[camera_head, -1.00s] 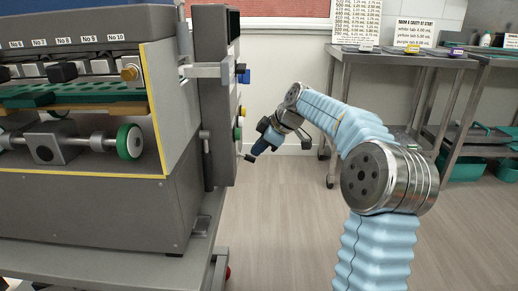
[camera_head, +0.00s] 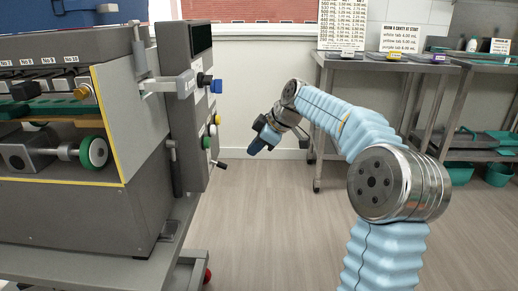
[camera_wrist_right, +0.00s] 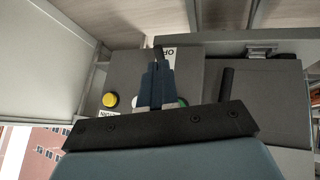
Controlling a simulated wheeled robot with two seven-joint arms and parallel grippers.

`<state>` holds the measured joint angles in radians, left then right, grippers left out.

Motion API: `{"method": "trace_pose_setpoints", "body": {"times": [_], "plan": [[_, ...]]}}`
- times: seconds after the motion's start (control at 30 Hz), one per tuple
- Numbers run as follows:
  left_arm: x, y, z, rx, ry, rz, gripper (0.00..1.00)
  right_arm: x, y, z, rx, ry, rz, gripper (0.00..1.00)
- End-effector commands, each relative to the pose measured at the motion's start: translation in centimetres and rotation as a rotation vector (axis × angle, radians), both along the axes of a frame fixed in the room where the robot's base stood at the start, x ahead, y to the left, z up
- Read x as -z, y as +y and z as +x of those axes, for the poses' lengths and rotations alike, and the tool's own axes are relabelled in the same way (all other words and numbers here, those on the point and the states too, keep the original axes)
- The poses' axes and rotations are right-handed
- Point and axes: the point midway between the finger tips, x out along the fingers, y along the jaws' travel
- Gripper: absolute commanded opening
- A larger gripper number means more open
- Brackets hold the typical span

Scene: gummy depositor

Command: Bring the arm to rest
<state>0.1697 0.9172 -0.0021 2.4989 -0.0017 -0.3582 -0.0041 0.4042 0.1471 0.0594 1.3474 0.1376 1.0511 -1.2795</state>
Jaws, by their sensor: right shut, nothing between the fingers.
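My right arm, in ribbed pale blue sleeves, comes up from the bottom of the head view and bends over toward the machine. Its gripper (camera_head: 252,150) hangs over the floor, tilted down and left, apart from the machine's control box. In the right wrist view the dark fingers (camera_wrist_right: 157,84) are together with nothing between them. They point toward the panel and partly cover it. My left gripper is not in view.
The grey depositor machine (camera_head: 75,215) fills the left, with a control box (camera_head: 190,90) and a projecting lever (camera_head: 219,164). The wrist view shows a yellow button (camera_wrist_right: 110,100). A steel table (camera_head: 385,62) stands back right. The middle floor is clear.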

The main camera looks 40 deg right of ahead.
Motion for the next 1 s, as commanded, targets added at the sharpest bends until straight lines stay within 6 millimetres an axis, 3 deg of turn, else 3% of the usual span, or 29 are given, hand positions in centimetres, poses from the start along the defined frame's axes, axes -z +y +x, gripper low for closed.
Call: {"method": "trace_pose_setpoints", "body": {"times": [0.53, 0.67, 0.77, 0.87, 0.9, 1.0], "plan": [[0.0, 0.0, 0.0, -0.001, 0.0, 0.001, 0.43, -0.1, 0.1, 0.0, -0.001, 0.0, 0.0, 0.0], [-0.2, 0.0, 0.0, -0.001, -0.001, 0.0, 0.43, 1.4, 0.7, 0.6, 0.013, 0.021, 0.018, 0.0], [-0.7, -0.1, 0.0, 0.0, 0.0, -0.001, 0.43, 5.7, 2.3, 2.0, 0.059, 0.076, 0.066, 0.0], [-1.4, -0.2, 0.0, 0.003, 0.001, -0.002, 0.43, 12.6, 5.5, 3.3, 0.14, 0.163, 0.138, 0.0], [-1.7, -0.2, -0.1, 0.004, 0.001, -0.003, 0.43, 15.8, 7.1, 3.4, 0.179, 0.204, 0.168, 0.0], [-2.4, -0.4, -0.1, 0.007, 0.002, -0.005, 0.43, 23.4, 11.5, 2.4, 0.278, 0.305, 0.233, 0.0]]}}
